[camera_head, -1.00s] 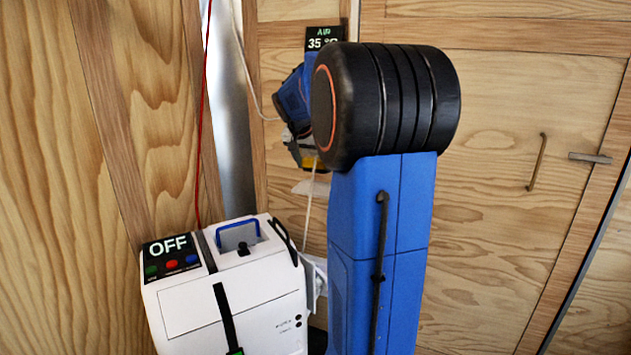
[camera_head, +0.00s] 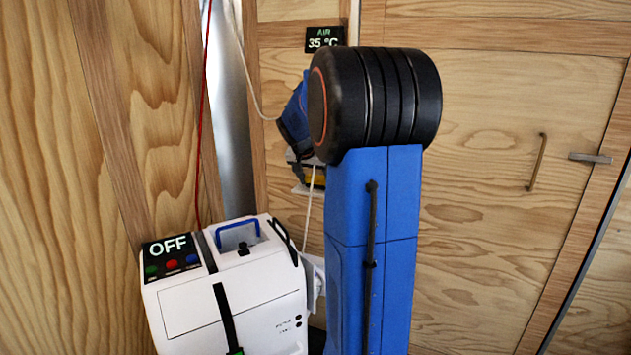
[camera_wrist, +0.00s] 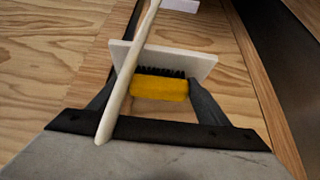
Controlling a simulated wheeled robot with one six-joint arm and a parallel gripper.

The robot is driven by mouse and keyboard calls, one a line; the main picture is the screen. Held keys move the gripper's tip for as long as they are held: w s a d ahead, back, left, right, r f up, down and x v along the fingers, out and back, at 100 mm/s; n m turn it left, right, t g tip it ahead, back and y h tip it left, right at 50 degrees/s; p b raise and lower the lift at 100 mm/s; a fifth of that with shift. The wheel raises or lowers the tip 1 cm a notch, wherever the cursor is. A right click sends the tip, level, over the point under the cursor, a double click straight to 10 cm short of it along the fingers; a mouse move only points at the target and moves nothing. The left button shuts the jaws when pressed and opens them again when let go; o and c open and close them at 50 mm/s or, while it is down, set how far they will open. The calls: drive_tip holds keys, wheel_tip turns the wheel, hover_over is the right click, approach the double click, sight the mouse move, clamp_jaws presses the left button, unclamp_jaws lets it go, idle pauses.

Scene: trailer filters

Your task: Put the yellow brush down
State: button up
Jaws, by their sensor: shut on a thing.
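The yellow brush (camera_wrist: 160,88) with dark bristles is between the two fingers of my gripper (camera_wrist: 158,84) in the wrist view. The gripper is shut on it. The bristles point toward a pale flat board (camera_wrist: 205,66) just behind the brush; I cannot tell whether they touch. In the head view a strip of the yellow brush (camera_head: 317,180) shows left of my blue arm. The gripper is mostly hidden there behind my arm's black joint.
A pale cord (camera_wrist: 125,75) crosses in front of the board in the wrist view. A white machine (camera_head: 228,290) marked OFF stands at the lower left. A display (camera_head: 324,39) reading 35 °C is on the wooden wall. A door with a handle (camera_head: 537,162) is at the right.

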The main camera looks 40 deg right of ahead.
drive_tip(key=shift+f, duration=0.15)
drive_tip(key=o, duration=1.1)
drive_tip(key=v, duration=1.7)
drive_tip(key=shift+s, duration=0.25)
drive_tip(key=s+a+f+n+y, duration=0.2)
drive_tip(key=s+a+f+n, duration=0.2)
drive_tip(key=s+a+f, duration=0.3)
drive_tip(key=s+a+f+n+t+y, duration=0.1)
drive_tip(key=s+a+f+n, duration=0.4)
drive_tip(key=s+a, duration=0.5)
drive_tip(key=s+a+f+n+t+y, duration=0.1)
drive_tip(key=s+a+f+n+y, duration=0.2)
drive_tip(key=s+a+f, duration=0.5)
drive_tip(key=a+f+n, duration=0.1)
drive_tip(key=a, duration=0.6)
drive_tip(key=shift+s+a, duration=0.15)
drive_tip(key=shift+s, duration=0.15)
